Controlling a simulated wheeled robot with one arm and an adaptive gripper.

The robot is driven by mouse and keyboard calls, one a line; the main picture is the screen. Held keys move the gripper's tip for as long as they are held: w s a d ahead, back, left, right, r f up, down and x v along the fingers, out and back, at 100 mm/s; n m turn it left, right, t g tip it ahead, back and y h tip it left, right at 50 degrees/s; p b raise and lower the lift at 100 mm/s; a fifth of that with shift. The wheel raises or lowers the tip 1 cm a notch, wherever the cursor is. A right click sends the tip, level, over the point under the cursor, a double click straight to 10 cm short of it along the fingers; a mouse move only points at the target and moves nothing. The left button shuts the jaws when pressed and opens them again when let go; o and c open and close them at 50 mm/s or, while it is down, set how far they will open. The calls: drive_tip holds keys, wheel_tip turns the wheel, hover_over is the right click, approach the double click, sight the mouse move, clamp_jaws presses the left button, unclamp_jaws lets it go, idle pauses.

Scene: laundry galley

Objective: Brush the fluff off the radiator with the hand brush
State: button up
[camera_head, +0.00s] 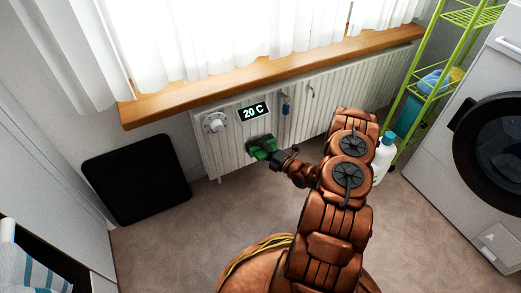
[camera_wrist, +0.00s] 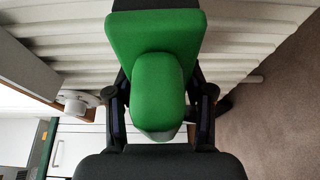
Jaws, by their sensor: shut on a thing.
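The white ribbed radiator (camera_head: 325,101) is mounted under the wooden window sill; its ribs also fill the upper part of the wrist view (camera_wrist: 258,45). My gripper (camera_head: 278,155) is shut on the green hand brush (camera_head: 262,149) in front of the radiator's left part. In the wrist view my gripper (camera_wrist: 160,110) has a finger on each side of the green handle (camera_wrist: 158,75). The brush's dark end points at the ribs; I cannot tell whether it touches them. No fluff can be made out.
A dial (camera_head: 214,122) and a "20 C" display (camera_head: 255,111) are on the radiator's left. A black panel (camera_head: 137,181) leans at left. A white bottle (camera_head: 384,157), green rack (camera_head: 433,76) and washing machine (camera_head: 480,140) stand at right. Carpet (camera_head: 165,245) is clear at front left.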

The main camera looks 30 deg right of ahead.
sight(268, 144)
drive_tip(key=shift+w, duration=0.5)
drive_tip(key=shift+d, duration=0.1)
drive_tip(key=shift+s+d+p, duration=0.15)
drive_tip(key=shift+d+p, duration=0.05)
drive_tip(key=shift+d, duration=0.75)
drive_tip(key=shift+s+d+p, duration=0.15)
drive_tip(key=shift+d+p, duration=0.05)
drive_tip(key=shift+d, duration=0.75)
drive_tip(key=shift+w, duration=0.1)
drive_tip(key=shift+a+p, duration=0.1)
drive_tip(key=shift+p, duration=0.2)
drive_tip(key=shift+w+a+p, duration=0.2)
drive_tip(key=shift+a+p, duration=0.25)
drive_tip(key=shift+a, duration=0.55)
drive_tip(key=shift+w+a+p, duration=0.2)
drive_tip(key=shift+a+p, duration=0.25)
drive_tip(key=shift+a, duration=0.5)
clamp_jaws()
drive_tip(key=shift+r, duration=0.1)
